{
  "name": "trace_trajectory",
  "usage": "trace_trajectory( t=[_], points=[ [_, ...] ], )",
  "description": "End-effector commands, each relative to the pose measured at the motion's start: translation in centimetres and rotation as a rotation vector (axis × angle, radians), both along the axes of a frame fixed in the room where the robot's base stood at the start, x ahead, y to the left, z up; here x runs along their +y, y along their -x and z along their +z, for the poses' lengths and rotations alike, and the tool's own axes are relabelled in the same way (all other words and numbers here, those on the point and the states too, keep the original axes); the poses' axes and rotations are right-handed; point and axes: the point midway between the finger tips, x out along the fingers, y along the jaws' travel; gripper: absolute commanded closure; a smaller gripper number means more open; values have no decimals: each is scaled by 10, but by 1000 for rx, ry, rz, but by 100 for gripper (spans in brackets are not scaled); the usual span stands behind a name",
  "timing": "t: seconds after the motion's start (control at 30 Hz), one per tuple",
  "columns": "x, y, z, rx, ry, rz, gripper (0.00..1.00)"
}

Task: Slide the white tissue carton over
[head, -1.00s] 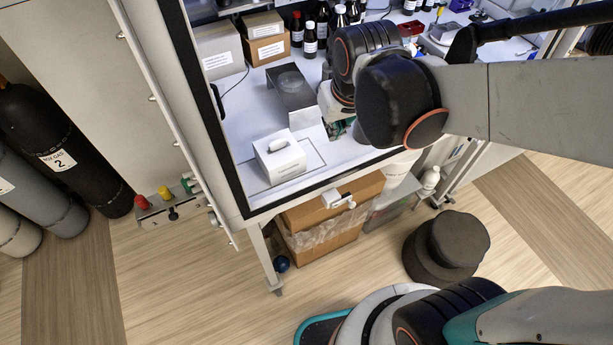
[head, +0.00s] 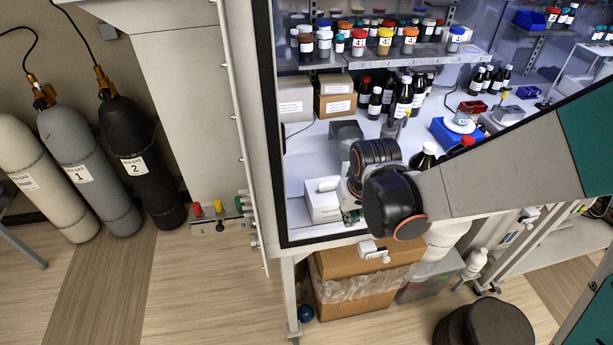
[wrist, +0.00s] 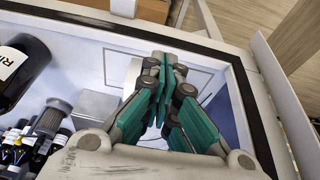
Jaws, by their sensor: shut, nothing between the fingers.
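The white tissue carton (head: 320,207) stands on the white floor of the cabinet, near its front left corner, with a tissue sticking up from its top. My gripper (head: 351,216) is just to the right of the carton in the head view, low and mostly hidden behind my arm. In the wrist view my gripper (wrist: 166,66) has its teal fingers closed together with nothing between them. A white patch beside the fingers there looks like part of the carton (wrist: 132,74), mostly hidden. I cannot tell whether the fingers touch it.
A thin outlined rectangle (wrist: 196,78) marks the floor by the fingers. A grey metal box (head: 345,131) stands behind the carton. Cardboard boxes (head: 336,95) and dark bottles (head: 403,98) stand farther back. The cabinet's dark front frame (head: 271,150) edges the left side.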

Motion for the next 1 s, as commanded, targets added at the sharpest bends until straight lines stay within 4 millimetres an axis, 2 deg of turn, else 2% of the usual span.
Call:
trace_trajectory(
  t=[0.07,0.27,0.77,1.0],
  points=[
    [7,-2,-3,-9,-7,12,100],
    [10,-7,-22,-11,-9,13,100],
    [16,-29,-104,-11,-9,12,100],
    [26,-59,-96,-10,-8,12,100]
  ],
)
